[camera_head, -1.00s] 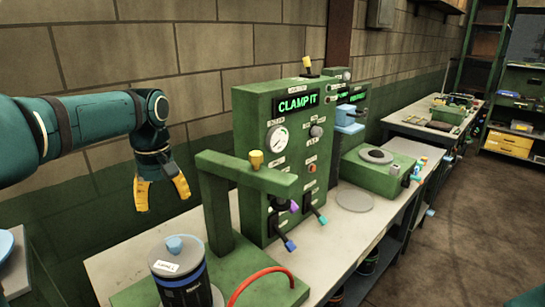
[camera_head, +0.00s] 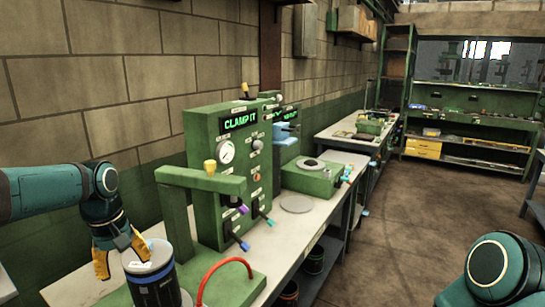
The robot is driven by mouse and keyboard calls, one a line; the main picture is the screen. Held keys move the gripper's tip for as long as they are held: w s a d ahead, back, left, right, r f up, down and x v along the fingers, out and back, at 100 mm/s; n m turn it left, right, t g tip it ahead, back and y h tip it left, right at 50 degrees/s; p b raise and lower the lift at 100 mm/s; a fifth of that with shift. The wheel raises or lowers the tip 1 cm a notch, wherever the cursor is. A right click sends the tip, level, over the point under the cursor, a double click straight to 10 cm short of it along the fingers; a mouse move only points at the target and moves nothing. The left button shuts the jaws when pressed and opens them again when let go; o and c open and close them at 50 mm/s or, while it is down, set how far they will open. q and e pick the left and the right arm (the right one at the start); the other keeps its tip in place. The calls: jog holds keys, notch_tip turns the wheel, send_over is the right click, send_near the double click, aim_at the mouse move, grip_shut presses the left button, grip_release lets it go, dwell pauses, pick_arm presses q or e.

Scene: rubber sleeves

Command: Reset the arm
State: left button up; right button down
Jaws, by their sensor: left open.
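My left gripper (camera_head: 119,257) has yellow fingers spread open and hangs down at the left. It is right beside the top of a dark canister (camera_head: 158,287) with a blue band and a white label. One finger overlaps the canister's top edge in the picture; I cannot tell whether they touch. The canister's blue knob is not clearly visible. The canister stands on the green base of a press frame (camera_head: 203,180) with a yellow knob. A teal link of my right arm shows at the bottom right; its gripper is out of view.
A green control box (camera_head: 208,140) reading "CLAMP IT" stands on the workbench (camera_head: 322,215). A green unit (camera_head: 312,178) and a grey disc (camera_head: 296,204) are farther along. A red hose (camera_head: 222,268) arches at the front. The floor (camera_head: 410,235) to the right is open.

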pick_arm(q)
jog(key=w+d+f+m+h, duration=0.1)
jog(key=w+d+f, duration=0.15)
jog(key=f, duration=0.25)
jog(key=w+d+f+m, duration=0.1)
jog(key=w+d+f, duration=0.15)
jog(key=f, duration=0.35)
jog(key=s+d+f+m+h, duration=0.2)
jog(key=s+d+f, duration=0.2)
jog(key=d+f, duration=0.75)
jog(key=s+d+f+m+t, duration=0.1)
jog(key=s+d+f, duration=0.3)
jog(key=s+f, duration=0.25)
jog(key=s+d+f+m, duration=0.1)
jog(key=s+d+f, duration=0.3)
jog(key=s+f, duration=0.25)
notch_tip(320, 180, down, 8)
jog(key=b, duration=0.7)
jog(key=shift+w+m, duration=0.3)
jog(key=shift+w, duration=0.1)
pick_arm(e)
notch_tip(320, 180, down, 8)
jog(key=shift+w+a, duration=0.2)
jog(key=shift+w, duration=0.15)
pick_arm(q)
jog(key=shift+a, duration=0.1)
